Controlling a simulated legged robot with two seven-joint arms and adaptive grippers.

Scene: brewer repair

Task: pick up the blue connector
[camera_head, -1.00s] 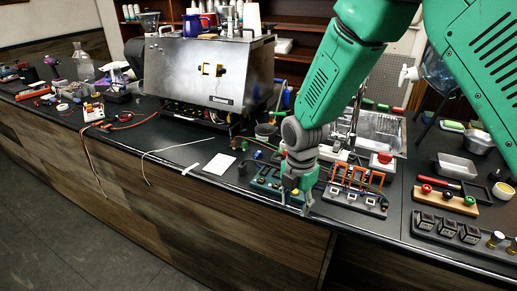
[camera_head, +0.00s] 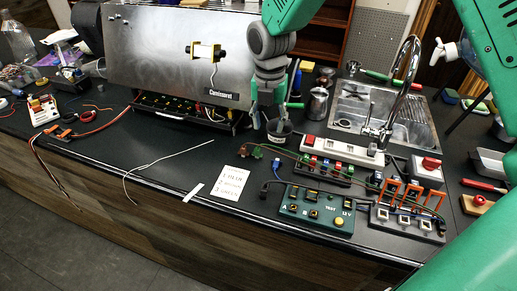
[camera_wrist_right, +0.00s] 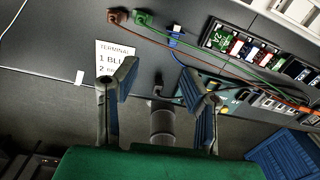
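The blue connector (camera_head: 276,164) lies on the black counter, right of a printed card and behind the green test board. In the right wrist view it shows as a small blue plug (camera_wrist_right: 176,35) on a blue wire, beyond my fingertips. My right gripper (camera_head: 268,112) hangs over the counter behind the connector in the head view, near a dark cup. In the wrist view its two fingers (camera_wrist_right: 158,82) are spread wide with nothing between them. It does not touch the connector. My left gripper is not in view.
Brown (camera_wrist_right: 116,16) and green (camera_wrist_right: 143,18) connectors lie beside the blue one. The green test board (camera_head: 317,210), a terminal strip (camera_head: 325,168) and an orange-lever block (camera_head: 407,220) stand right. The steel brewer (camera_head: 165,50) is behind left. A card (camera_head: 227,181) lies left.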

